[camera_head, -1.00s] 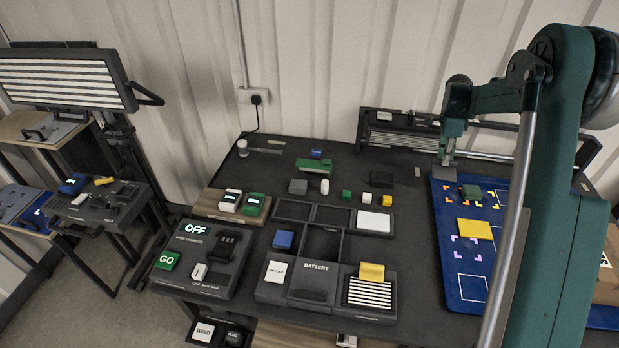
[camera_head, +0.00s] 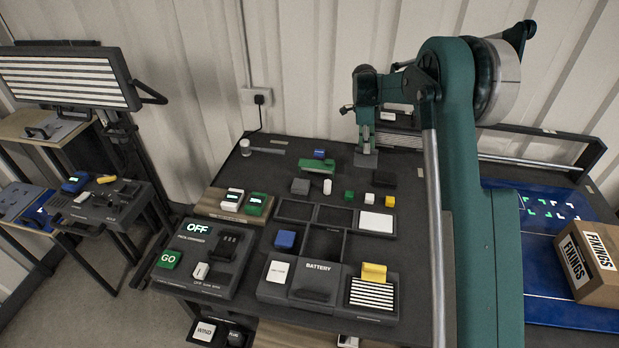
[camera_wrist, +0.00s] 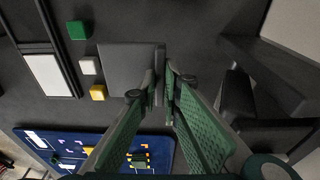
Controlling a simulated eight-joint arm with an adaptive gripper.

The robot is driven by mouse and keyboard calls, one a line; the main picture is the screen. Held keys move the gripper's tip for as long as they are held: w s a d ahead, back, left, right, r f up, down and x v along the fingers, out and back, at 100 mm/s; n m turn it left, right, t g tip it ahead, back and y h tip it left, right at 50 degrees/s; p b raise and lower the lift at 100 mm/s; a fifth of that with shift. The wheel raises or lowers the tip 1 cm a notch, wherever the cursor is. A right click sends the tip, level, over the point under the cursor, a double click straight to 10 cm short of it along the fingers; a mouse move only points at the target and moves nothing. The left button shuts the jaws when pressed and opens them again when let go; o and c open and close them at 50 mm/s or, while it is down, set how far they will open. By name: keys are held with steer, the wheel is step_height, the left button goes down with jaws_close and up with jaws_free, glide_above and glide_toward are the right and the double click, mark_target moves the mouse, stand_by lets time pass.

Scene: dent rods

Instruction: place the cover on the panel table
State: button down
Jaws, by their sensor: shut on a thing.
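My gripper (camera_head: 366,146) is shut on a flat grey plate, which I take to be the cover (camera_head: 366,160), over the back of the dark table (camera_head: 395,262). In the wrist view the plate (camera_wrist: 125,68) extends left from the green fingers (camera_wrist: 160,90), its edge between the tips. Small green, white and yellow blocks lie beside it in that view. I cannot tell whether the plate touches the tabletop. No surface is clearly marked as the panel table; a striped light panel (camera_head: 65,78) stands over a side table at the left.
A divided tray (camera_head: 325,242), a control box reading OFF (camera_head: 205,258) and several small blocks occupy the dark table. A blue board (camera_head: 550,240) and a FIXINGS box (camera_head: 588,262) are at the right. A rail stands along the back edge.

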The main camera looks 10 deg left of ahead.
mark_target(358, 152)
steer(key=shift+s+a, duration=0.15)
steer(key=shift+a, duration=1.2)
steer(key=shift+f, duration=0.15)
steer(key=shift+f, duration=3)
steer(key=shift+f, duration=1.85)
steer(key=shift+f, duration=0.2)
steer(key=c, duration=2.5)
jaws_free()
